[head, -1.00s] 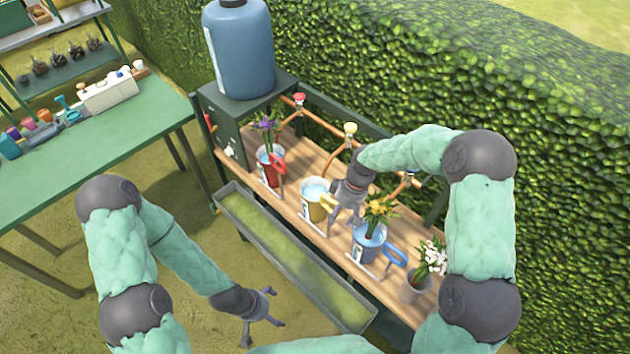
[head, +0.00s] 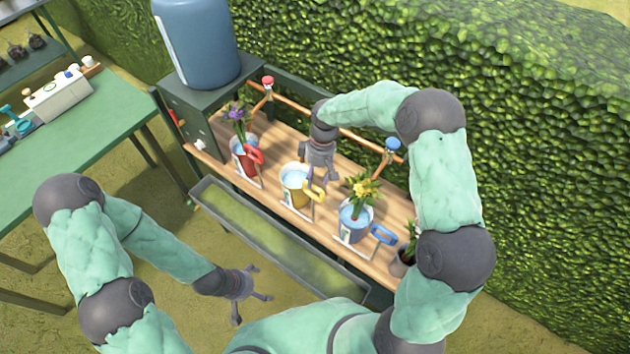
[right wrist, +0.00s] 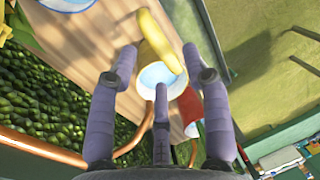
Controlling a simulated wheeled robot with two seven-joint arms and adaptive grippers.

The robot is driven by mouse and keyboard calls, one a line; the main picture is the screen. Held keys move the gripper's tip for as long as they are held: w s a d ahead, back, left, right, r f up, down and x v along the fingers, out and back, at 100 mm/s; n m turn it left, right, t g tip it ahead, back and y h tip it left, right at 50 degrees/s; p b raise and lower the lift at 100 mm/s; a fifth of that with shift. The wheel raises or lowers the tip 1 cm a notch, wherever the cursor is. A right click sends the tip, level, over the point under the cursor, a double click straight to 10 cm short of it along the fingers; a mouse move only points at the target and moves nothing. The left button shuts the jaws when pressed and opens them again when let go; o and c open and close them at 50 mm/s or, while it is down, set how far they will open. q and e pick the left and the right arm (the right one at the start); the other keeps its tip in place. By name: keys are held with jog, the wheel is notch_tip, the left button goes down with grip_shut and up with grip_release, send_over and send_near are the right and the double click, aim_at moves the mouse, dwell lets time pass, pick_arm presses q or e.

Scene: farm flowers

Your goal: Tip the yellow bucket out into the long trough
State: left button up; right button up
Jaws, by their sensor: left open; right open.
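The yellow bucket (head: 293,190) stands upright on the wooden shelf, with water in it and its yellow handle (head: 316,192) toward the right front. The long trough (head: 268,236) lies along the front of the shelf, below it, with a greenish inside. My right gripper (head: 317,174) is open, just behind and right of the bucket, fingers pointing down. In the right wrist view the handle (right wrist: 160,42) and the bucket's water (right wrist: 156,76) show between and beyond the open fingers; I cannot tell whether they touch. My left gripper (head: 252,285) is open and empty in front of the trough.
A red bucket (head: 243,160) with purple flowers stands left of the yellow one, a blue bucket (head: 353,228) with yellow flowers right. Taps on a copper pipe (head: 360,139) run behind. A blue tank (head: 196,40) stands back left. A green table (head: 90,130) is at left.

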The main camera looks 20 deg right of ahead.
notch_tip(320, 180, down, 2)
jog(key=shift+s+a+f, duration=0.1)
jog(key=shift+a+f, duration=0.05)
grip_shut()
dwell(0.3)
